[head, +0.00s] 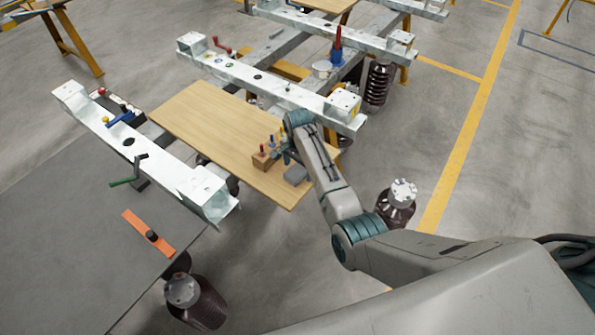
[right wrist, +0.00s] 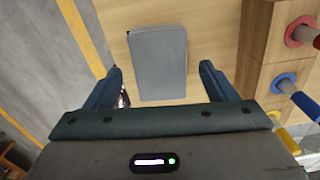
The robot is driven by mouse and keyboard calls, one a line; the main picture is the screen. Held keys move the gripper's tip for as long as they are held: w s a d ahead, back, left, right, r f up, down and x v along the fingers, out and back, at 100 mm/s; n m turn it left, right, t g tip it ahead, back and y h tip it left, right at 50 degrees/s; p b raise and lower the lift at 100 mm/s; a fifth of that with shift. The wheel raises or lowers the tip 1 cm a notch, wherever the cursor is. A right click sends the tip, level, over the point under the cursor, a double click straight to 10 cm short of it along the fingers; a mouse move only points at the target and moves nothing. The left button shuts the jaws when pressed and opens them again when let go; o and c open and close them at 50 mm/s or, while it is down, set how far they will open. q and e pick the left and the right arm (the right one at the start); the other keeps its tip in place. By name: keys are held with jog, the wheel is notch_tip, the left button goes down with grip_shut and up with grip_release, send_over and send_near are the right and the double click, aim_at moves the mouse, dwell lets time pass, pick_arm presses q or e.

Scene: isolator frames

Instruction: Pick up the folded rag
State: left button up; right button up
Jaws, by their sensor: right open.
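The folded rag (head: 296,174) is a flat grey rectangle lying on the wooden board (head: 215,122), near the board's front right end. In the right wrist view the rag (right wrist: 158,50) lies ahead of my right gripper, between the lines of its two fingers. My right gripper (head: 287,157) is open and empty, and the rag looks narrower than its opening. The height left between the fingertips and the rag is hard to tell. My left gripper is in neither view.
A wooden block (head: 264,160) with colored-handled tools stands close beside the rag; in the right wrist view it is just right of the right finger. White metal beams (head: 270,85) flank the board. Dark brown insulators (head: 396,205) stand on the floor nearby.

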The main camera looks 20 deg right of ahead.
jog(key=shift+f, duration=0.6)
jog(key=c, duration=1.1)
jog(key=shift+o, duration=0.2)
jog(key=shift+r, duration=0.1)
jog(key=shift+r+p, duration=0.45)
jog(key=shift+p, duration=0.15)
notch_tip(320, 180, up, 3)
jog(key=p, duration=0.3)
jog(key=s+p, duration=0.1)
jog(key=p, duration=0.1)
jog(key=s+a+p, duration=0.1)
jog(key=s+p, duration=0.1)
jog(key=p, duration=0.1)
jog(key=s+r+p, duration=0.1)
jog(key=s+p, duration=0.1)
jog(key=shift+a, duration=0.3)
jog(key=shift+s+a+p, duration=0.2)
jog(key=shift+s+p, duration=0.3)
jog(key=shift+s, duration=0.1)
jog(key=shift+s+a+p, duration=0.2)
jog(key=shift+s+p, duration=0.25)
jog(key=shift+s, duration=0.1)
jog(key=s+a, duration=0.2)
jog(key=s, duration=0.6)
jog(key=shift+a+b, duration=0.2)
jog(key=shift+b, duration=0.15)
